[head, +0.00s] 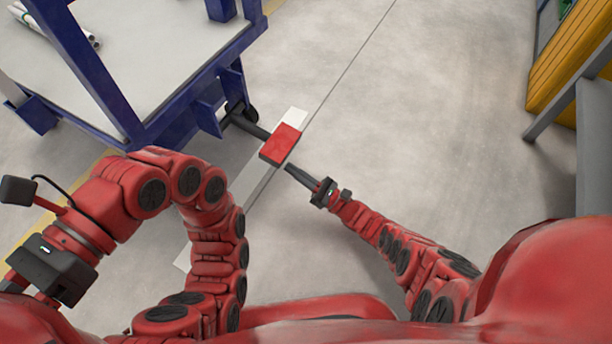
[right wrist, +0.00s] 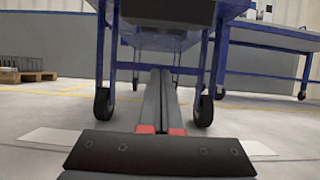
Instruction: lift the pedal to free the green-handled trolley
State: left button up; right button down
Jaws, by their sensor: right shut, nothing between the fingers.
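The red pedal (head: 281,145) lies low over the floor beside the blue trolley (head: 172,130), at the end of a dark bar (head: 250,127) that runs to the trolley's wheel. My right gripper (head: 289,168) is shut and empty, its tips at the pedal's near edge; I cannot tell whether they touch or lie under it. In the right wrist view, red patches of the pedal (right wrist: 145,129) show beside the grey fingers, which point toward a blue frame on black wheels. My left gripper (head: 50,270) is at the lower left, away from the pedal; its fingers are hidden. No green handle shows.
White pipes (head: 75,30) lie on the trolley's pale top. A pale strip (head: 292,122) crosses the floor under the pedal. A yellow unit (head: 570,65) stands at the upper right. The floor between is clear. The right wrist view shows another blue table (right wrist: 270,45) behind.

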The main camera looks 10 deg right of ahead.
pick_arm(q)
jog(key=shift+w+a+r+t+y+p, duration=0.2)
jog(key=shift+r+t+y+p, duration=0.1)
jog(key=shift+r+t+p, duration=0.35)
pick_arm(e)
notch_tip(320, 180, up, 5)
jog(key=w+a, duration=0.1)
jog(key=a, duration=0.1)
jog(key=shift+w+r, duration=0.2)
jog(key=shift+w, duration=0.1)
pick_arm(q)
jog(key=shift+f, duration=0.1)
pick_arm(e)
jog(key=shift+a, duration=0.1)
pick_arm(q)
jog(key=shift+r+t, duration=0.2)
jog(key=shift+t, duration=0.05)
pick_arm(e)
jog(key=shift+r, duration=0.15)
